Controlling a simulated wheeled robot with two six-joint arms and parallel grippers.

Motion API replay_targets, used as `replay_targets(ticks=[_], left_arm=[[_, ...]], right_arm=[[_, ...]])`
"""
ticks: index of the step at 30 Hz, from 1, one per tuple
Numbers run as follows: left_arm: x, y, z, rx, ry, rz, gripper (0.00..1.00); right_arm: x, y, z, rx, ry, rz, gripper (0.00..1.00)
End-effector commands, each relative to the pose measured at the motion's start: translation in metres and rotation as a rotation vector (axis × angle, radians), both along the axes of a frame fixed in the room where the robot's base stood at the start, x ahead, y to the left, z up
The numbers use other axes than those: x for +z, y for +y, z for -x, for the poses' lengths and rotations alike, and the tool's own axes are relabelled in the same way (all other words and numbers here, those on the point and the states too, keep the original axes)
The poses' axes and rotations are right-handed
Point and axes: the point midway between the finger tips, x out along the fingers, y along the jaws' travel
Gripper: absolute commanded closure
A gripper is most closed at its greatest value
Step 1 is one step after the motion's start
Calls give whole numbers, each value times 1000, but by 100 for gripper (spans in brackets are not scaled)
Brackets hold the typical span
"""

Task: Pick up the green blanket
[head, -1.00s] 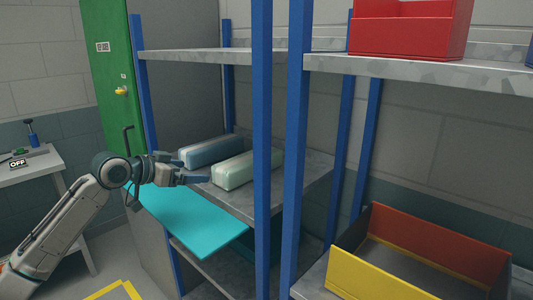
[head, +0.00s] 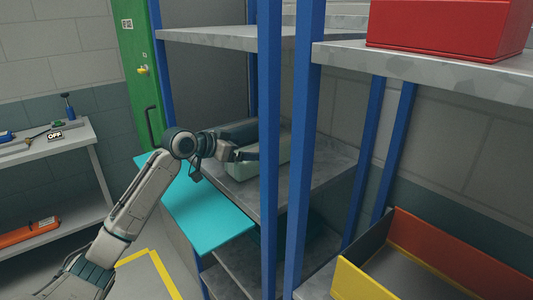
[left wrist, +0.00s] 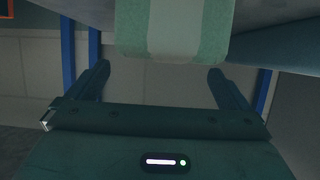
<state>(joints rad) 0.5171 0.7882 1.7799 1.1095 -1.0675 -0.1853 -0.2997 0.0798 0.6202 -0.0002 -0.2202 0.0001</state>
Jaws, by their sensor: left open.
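The green blanket (head: 242,172) is a pale green rolled bundle lying on the grey middle shelf. My left gripper (head: 247,156) is at its near left part and hides some of it. In the left wrist view the blanket (left wrist: 175,42) shows at the top, with pale green and white bands. There the two fingers of my left gripper (left wrist: 158,72) stand wide apart with nothing clamped between them, and the blanket's end is between and beyond the tips. I cannot tell if they touch. My right gripper is not in view.
A blue-grey bundle (head: 238,130) lies right behind the green one. A turquoise board (head: 205,205) juts out in front of the shelf. An upper shelf (head: 215,38) is overhead.

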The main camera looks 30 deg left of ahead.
Motion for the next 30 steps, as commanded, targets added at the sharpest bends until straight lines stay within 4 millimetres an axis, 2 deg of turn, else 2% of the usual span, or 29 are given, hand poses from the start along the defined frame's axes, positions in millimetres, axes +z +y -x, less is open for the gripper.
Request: replay_targets(ticks=[5, 10, 15, 24, 26, 30], left_arm=[[-1, -3, -9, 0, 1, 3, 0], [-8, -8, -29, 0, 2, 7, 0], [-18, -13, -44, 0, 0, 2, 0], [-22, -14, -48, 0, 0, -1, 0], [-22, -14, -48, 0, 0, 0, 10], [-22, -14, -47, 0, 0, 0, 37]], right_arm=[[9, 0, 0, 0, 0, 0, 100], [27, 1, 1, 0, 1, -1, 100], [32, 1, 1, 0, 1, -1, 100], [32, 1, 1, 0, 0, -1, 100], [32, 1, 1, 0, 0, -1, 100], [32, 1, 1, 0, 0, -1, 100]])
